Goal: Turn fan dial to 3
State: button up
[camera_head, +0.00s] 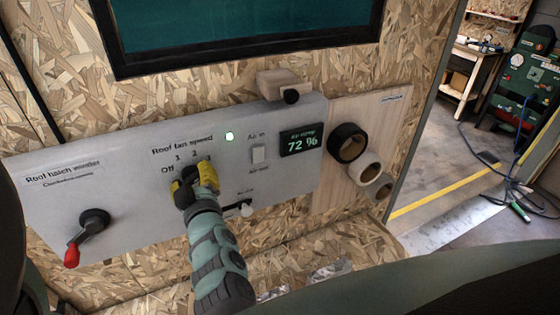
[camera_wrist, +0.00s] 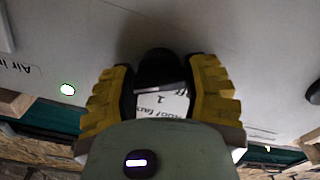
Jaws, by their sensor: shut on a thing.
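The fan dial is a dark knob (camera_wrist: 157,68) seen between my fingers in the wrist view. In the head view it is mostly hidden behind my gripper (camera_head: 196,180). My gripper has yellow ridged fingers and is shut on the dial, one finger on each side in the wrist view (camera_wrist: 158,92). The label "Roof fan speed" (camera_head: 183,144) stands above the dial, with "Off", "1" and "2" readable around it. The mark at the right is partly covered by my gripper. I cannot tell which mark the dial points to.
The grey panel (camera_head: 110,160) carries a crank with a red handle (camera_head: 72,257) at left. Tape rolls (camera_head: 347,143) hang further right.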

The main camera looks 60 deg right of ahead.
jog(key=o, duration=1.2)
jog(key=shift+s, duration=0.1)
jog(key=v, duration=1.2)
